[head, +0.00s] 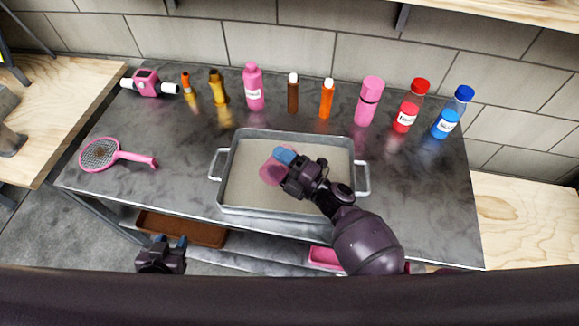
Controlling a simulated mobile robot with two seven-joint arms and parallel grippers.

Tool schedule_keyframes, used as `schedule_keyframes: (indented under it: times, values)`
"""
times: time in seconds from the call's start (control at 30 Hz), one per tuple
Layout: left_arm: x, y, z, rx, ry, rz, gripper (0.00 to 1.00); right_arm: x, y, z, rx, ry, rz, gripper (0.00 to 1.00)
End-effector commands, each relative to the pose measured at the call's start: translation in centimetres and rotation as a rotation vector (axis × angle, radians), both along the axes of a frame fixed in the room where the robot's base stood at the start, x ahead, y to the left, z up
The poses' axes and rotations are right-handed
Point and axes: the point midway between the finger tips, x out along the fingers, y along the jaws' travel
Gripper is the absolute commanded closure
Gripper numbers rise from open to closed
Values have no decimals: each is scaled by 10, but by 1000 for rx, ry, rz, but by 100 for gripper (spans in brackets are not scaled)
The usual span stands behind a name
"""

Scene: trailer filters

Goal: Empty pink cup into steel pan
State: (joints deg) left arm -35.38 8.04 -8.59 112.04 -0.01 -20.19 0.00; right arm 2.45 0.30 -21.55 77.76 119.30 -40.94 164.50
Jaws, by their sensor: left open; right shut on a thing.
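The steel pan (239,168) is a wide rectangular tray with two side handles on the dark table, and its bottom looks beige. The pink cup (271,173) is over the middle of the pan. My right gripper (284,158), with blue fingertips, is shut on the cup. The cup looks tilted, but its opening and contents cannot be made out. My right gripper and arm hide part of the cup and pan. My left gripper (170,243) is open and empty, low in front of the table's front edge, away from the pan.
Several bottles stand along the back, including a pink one (253,88), a red-capped one (411,106) and a blue-capped one (453,113). A brown tray (182,229) is on the lower shelf. The table's right end is clear.

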Motion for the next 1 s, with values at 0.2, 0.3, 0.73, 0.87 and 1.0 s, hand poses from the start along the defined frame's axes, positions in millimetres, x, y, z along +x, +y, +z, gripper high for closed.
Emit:
schedule_keyframes:
  times: [0.2, 0.3, 0.73, 0.87, 1.0]
  values:
    - [0, 0, 0, 0, 1, 0, 57, 1, 0, -1, 12, 21, 0, 65]
    - [0, 0, 0, 0, 2, 0, 57, 1, -1, -2, 18, 31, 0, 65]
    - [-1, 0, 0, 0, 2, 0, 57, 3, -2, -1, 40, 70, 0, 65]
    - [-1, 0, 0, 0, 2, 0, 57, 4, -2, -1, 48, 83, 1, 65]
    - [-1, 0, 0, 0, 3, 0, 57, 4, -2, 0, 56, 97, 0, 65]
